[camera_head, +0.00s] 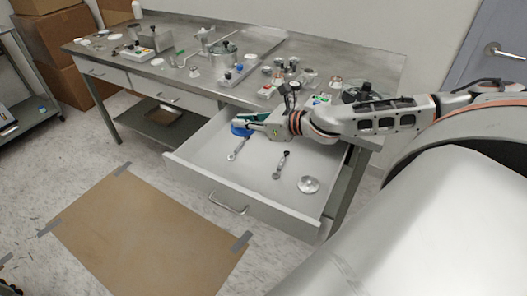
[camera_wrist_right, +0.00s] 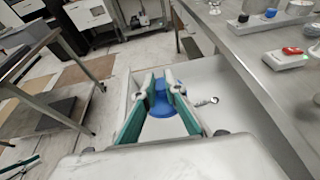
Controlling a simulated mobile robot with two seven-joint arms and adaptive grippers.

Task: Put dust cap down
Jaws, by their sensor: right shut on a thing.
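The blue dust cap (camera_head: 240,130) is at the tips of my right gripper (camera_head: 249,121), over the left back part of the open drawer. In the right wrist view the blue cap (camera_wrist_right: 162,106) sits between the two green-padded fingers of my right gripper (camera_wrist_right: 160,88), which are shut on it. The open drawer (camera_head: 240,196) is light grey. I cannot tell whether the cap touches the drawer floor. My left gripper is not in view.
In the drawer lie a wrench-like tool (camera_head: 238,149), a dark-handled tool (camera_head: 280,164) and a round metal disc (camera_head: 308,184). The steel bench top (camera_head: 290,50) above holds several fittings. The drawer floor's front middle is clear.

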